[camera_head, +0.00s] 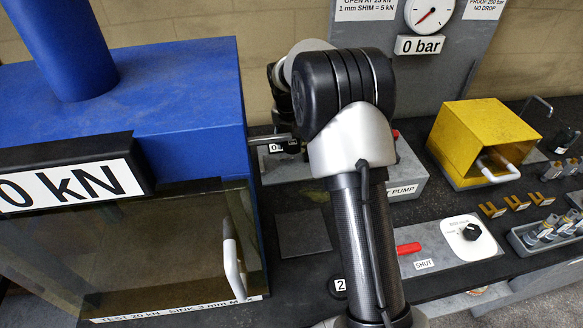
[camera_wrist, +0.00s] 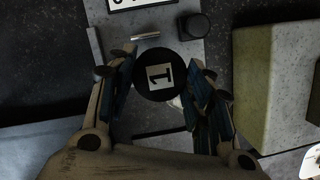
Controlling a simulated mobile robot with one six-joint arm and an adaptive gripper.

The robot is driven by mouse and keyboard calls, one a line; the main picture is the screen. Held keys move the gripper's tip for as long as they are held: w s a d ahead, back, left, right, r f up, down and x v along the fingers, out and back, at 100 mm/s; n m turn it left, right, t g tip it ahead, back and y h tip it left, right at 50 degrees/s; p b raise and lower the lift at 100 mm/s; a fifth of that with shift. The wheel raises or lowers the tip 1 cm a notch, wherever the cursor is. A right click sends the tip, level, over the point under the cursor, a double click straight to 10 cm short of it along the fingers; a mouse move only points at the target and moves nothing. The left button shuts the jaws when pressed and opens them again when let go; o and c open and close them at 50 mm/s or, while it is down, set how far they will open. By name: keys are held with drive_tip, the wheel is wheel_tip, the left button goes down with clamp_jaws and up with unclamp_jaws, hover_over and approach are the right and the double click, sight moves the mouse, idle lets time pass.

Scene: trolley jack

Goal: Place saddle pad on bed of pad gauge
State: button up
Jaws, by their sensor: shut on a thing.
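My gripper (camera_wrist: 163,82) shows in the wrist view with its blue-padded fingers on either side of a round black saddle pad (camera_wrist: 158,90) labelled "1". It is shut on the pad, label facing the camera. Beyond the pad lies a grey plate, which looks like the pad gauge (camera_wrist: 108,25), with a white label, a silver pin and a black knob. The pad covers part of this plate; I cannot tell whether they touch. In the head view the gauge's label (camera_head: 277,147) shows beside my arm, which hides most of it and the pad.
The blue press (camera_head: 190,90) with a clear guard stands at left. The grey pump block (camera_head: 405,180) is right of my arm. A yellow box (camera_head: 480,135), small yellow blocks and a tray (camera_head: 525,240) stand at right. A red handle (camera_head: 408,248) lies on the front panel.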

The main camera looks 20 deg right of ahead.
sight(292, 169)
wheel_tip(292, 169, down, 10)
drive_tip(key=b, duration=0.2)
drive_tip(key=shift+b, duration=0.3)
drive_tip(key=shift+f, duration=0.2)
drive_tip(key=o, duration=1.2)
drive_tip(key=shift+c, duration=0.2)
drive_tip(key=shift+r, duration=0.15)
